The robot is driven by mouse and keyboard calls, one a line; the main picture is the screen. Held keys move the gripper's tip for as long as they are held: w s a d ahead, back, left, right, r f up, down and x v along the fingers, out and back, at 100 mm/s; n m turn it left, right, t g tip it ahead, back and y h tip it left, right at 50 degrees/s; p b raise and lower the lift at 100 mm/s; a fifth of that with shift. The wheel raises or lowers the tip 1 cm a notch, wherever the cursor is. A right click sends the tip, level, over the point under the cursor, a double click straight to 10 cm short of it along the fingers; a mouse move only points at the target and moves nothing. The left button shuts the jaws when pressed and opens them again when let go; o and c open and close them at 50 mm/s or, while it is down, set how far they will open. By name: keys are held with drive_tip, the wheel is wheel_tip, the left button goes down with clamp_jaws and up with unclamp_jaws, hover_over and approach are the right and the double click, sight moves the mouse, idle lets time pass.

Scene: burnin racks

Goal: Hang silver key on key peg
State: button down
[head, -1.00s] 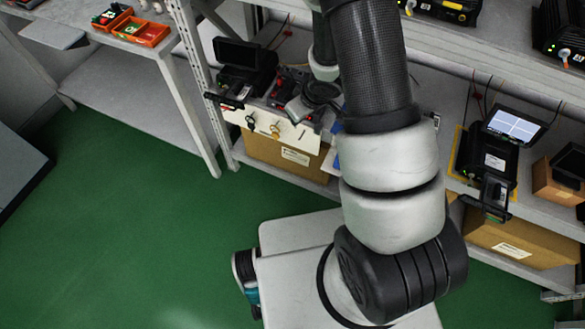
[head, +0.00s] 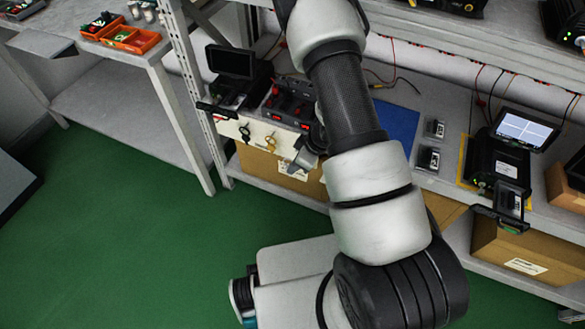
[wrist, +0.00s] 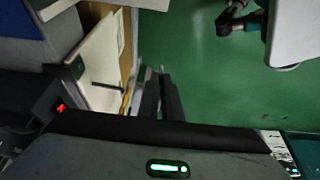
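A white key panel (head: 229,128) fronts the lower shelf in the head view. A dark key (head: 245,132) and a brass-coloured key (head: 270,142) hang on it. My gripper (head: 300,160) is at the panel's right end, partly hidden by my arm. In the wrist view the panel (wrist: 98,50) is at the left, with a thin dark peg (wrist: 106,85) sticking out from it. My gripper's fingers (wrist: 161,92) are close together, to the right of the peg and apart from it. I cannot make out the silver key or tell whether anything is between the fingers.
A black device with a screen (head: 232,65) and a box with red controls (head: 290,100) stand behind the panel. A blue mat (head: 398,124) lies to the right on the shelf. A cardboard box (head: 262,168) is below. The green floor in front is open.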

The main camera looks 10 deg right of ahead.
drive_tip(key=w+d+f, duration=0.1)
drive_tip(key=w+d, duration=0.3)
drive_tip(key=w, duration=0.1)
drive_tip(key=shift+w+f, duration=0.2)
drive_tip(key=shift+f, duration=0.1)
idle(0.5)
idle(0.6)
drive_tip(key=c, duration=1.9)
unclamp_jaws()
drive_tip(key=shift+o, duration=0.2)
drive_tip(key=p+v, duration=0.6)
drive_tip(key=v, duration=1.1)
drive_tip(key=shift+r, duration=0.2)
drive_tip(key=shift+s+a, duration=0.1)
